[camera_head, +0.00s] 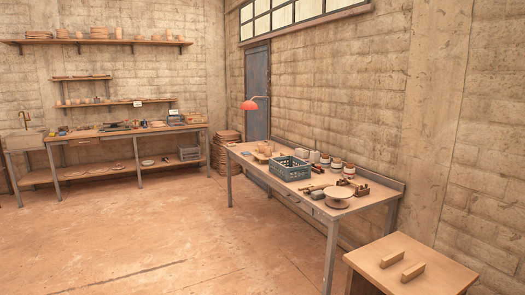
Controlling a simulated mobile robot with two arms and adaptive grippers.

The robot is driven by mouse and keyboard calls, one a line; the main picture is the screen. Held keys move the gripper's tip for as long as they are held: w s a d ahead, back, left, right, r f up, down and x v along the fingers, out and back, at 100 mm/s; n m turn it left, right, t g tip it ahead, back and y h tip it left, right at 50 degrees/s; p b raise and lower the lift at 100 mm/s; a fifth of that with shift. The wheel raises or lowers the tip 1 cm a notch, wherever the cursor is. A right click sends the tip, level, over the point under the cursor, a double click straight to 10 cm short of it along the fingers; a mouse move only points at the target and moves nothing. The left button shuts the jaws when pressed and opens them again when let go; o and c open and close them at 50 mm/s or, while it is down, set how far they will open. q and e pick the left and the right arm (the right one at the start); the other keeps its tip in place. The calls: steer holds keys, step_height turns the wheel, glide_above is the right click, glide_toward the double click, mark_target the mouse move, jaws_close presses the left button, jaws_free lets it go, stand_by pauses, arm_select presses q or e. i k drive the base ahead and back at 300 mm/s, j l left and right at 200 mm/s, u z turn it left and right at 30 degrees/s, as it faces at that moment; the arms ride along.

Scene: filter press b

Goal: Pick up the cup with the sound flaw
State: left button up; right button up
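Several small pale cups or jars with reddish-brown lower parts stand in a row along the back of the right workbench; one of them (336,164) is near the middle of the row. They are too small to tell which has a flaw, and a sound flaw cannot be seen here. More pale vessels (99,33) sit on the high wall shelf at the far left. Neither of my grippers is in view.
A wooden cabinet (405,262) stands front right. A long bench (100,133) lines the back wall. The floor (150,230) is open.

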mark_target(261, 146)
steer(key=i+j+u, duration=0.15)
steer(key=i, duration=0.25)
steer(key=i+u, duration=0.25)
steer(key=i, duration=2.3)
steer(key=i+z, duration=0.1)
steer(key=i, duration=2.15)
steer(key=j, duration=0.1)
